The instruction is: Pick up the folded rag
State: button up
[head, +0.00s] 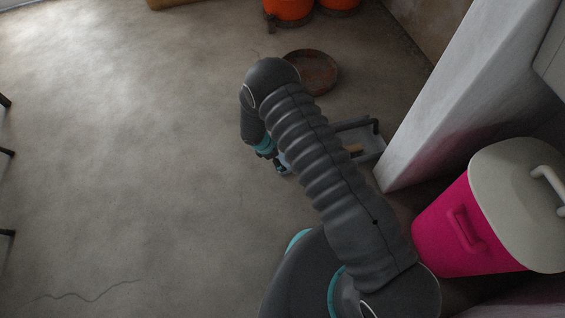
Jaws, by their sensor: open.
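I cannot make out the folded rag for certain. A small tan patch (355,148) shows on a low light-grey piece with a dark tubular frame (371,143), just right of my arm; it is too small to tell what it is. My gripper (283,169) points down at the left end of my arm, left of that piece, and its fingers are small in view. It is open, with nothing seen between the fingers. My arm hides part of the low piece and the floor under it.
A round brown dish (312,72) lies on the floor beyond my arm. Orange containers (289,10) stand at the back. A white pillar (455,90) and a pink bin with a pale lid (460,235) are close on the right. The concrete floor (130,150) at left is clear.

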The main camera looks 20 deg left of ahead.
aim_at(282, 161)
jog(key=x, duration=0.4)
jog(key=shift+s+r, duration=0.1)
jog(key=c, duration=0.9)
jog(key=shift+r, duration=0.45)
jog(key=r, duration=0.3)
jog(key=shift+d+r, duration=0.25)
jog(key=shift+r, duration=0.15)
jog(key=s+d+r, duration=0.3)
jog(key=d+r, duration=0.3)
jog(key=d, duration=0.4)
jog(key=shift+d, duration=0.35)
jog(key=shift+r, duration=0.15)
